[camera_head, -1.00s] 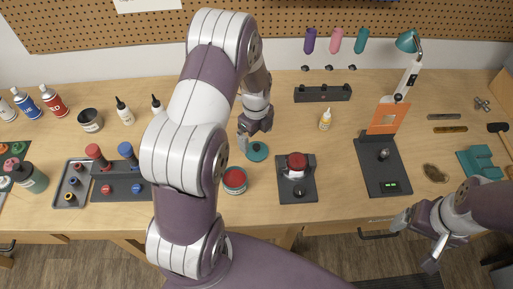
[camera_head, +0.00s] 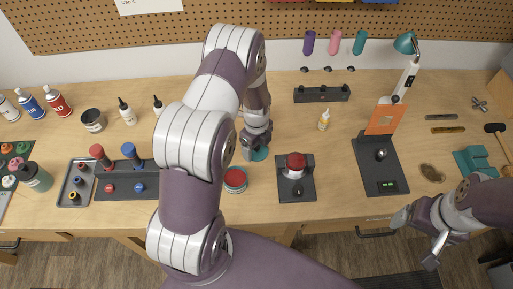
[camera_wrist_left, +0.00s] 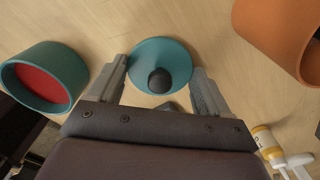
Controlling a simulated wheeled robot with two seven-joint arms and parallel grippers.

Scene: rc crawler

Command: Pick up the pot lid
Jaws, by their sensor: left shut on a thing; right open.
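The pot lid is a teal disc with a dark round knob. In the head view the lid (camera_head: 261,154) shows partly behind my left gripper (camera_head: 251,151), on or close above the bench. In the left wrist view the lid (camera_wrist_left: 158,47) sits between the two fingers of my left gripper (camera_wrist_left: 160,70), which is shut on it. I cannot tell if it touches the bench. A teal pot with red inside (camera_head: 235,180) stands just in front; it also shows in the left wrist view (camera_wrist_left: 72,73). My right gripper (camera_head: 416,241) is open and empty at the bench's front right.
A black base with a red-topped part (camera_head: 296,178) stands right of the pot. A dark tray (camera_head: 122,191) with red and blue parts is at left. A small yellow-white bottle (camera_head: 324,121) stands behind. An orange round object (camera_wrist_left: 272,35) is near the lid.

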